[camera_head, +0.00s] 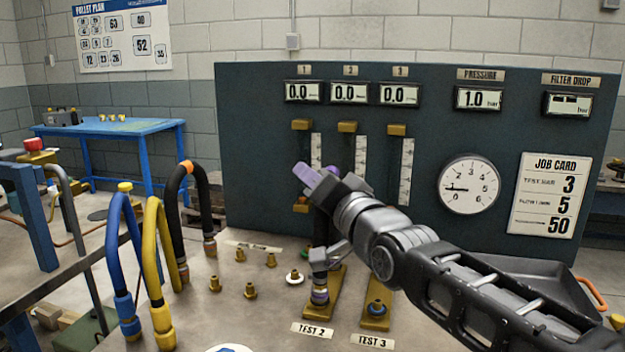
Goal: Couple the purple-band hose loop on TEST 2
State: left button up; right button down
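The purple-band hose loop (320,227) is black. A bit of purple (331,170) shows at its top, beside my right gripper (318,182). My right gripper reaches in from the lower right, with its pale purple fingertip at the top of the loop; it looks shut on the loop, though the wrist hides much of the grip. The loop's lower end (319,293) stands upright at the brass TEST 2 plate (323,311); I cannot tell whether it is fully seated. The TEST 2 label (312,330) lies in front. My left gripper is out of view.
The TEST 3 plate (376,318) with a blue-ringed port is close on the right. Blue (119,245), yellow (153,250) and orange-banded black (174,215) hose loops stand to the left. Several brass fittings (250,290) lie between. The gauge panel (260,150) rises behind.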

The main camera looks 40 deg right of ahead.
jog(key=shift+f+b, duration=0.15)
jog(key=shift+b, duration=0.2)
dwell(0.5)
jog(key=c, duration=1.1)
grip_release()
jog(key=shift+s, duration=0.1)
jog(key=shift+s+a+f, duration=0.1)
jog(key=shift+s+a, duration=0.1)
jog(key=shift+s, duration=1.05)
jog(key=shift+s+a+f, duration=0.1)
jog(key=shift+s+a, duration=0.15)
jog(key=shift+s, duration=1.05)
jog(key=shift+s+a+f, duration=0.1)
jog(key=shift+s+a, duration=0.1)
jog(key=shift+s, duration=1.05)
